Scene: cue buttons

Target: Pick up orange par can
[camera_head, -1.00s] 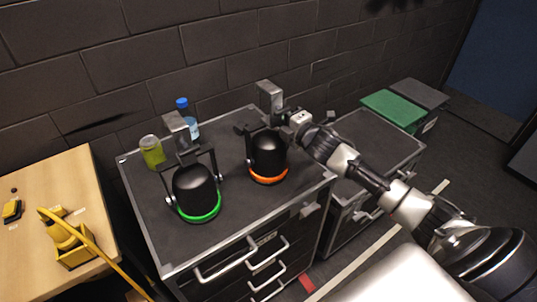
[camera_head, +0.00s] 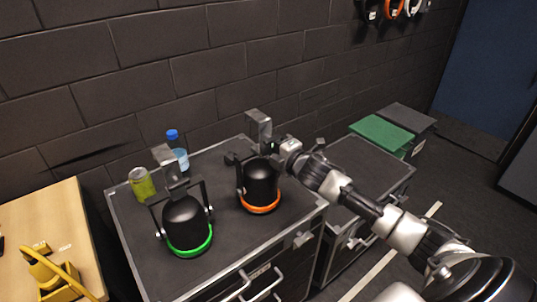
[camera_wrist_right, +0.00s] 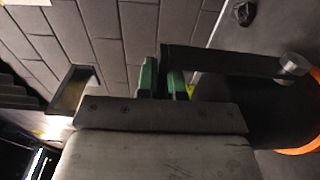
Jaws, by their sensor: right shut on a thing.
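The orange par can (camera_head: 262,181) is a black lamp with an orange ring at its base and a yoke with a clamp on top. In the head view it is upright over the cabinet top; I cannot tell if its base touches. My right gripper (camera_head: 272,151) reaches it from the right and is shut on its yoke. In the right wrist view the green-padded fingers (camera_wrist_right: 162,80) are close together at the yoke bar (camera_wrist_right: 235,62), and the orange ring (camera_wrist_right: 305,141) shows at the right edge. The fingertips are partly hidden. My left gripper is not in view.
A par can with a green ring (camera_head: 187,222) stands left of the orange one. A yellow-green can (camera_head: 141,184) and a blue-capped bottle (camera_head: 176,148) stand behind it. The cabinet (camera_head: 222,262) is against a brick wall. A wooden table (camera_head: 45,215) is at left.

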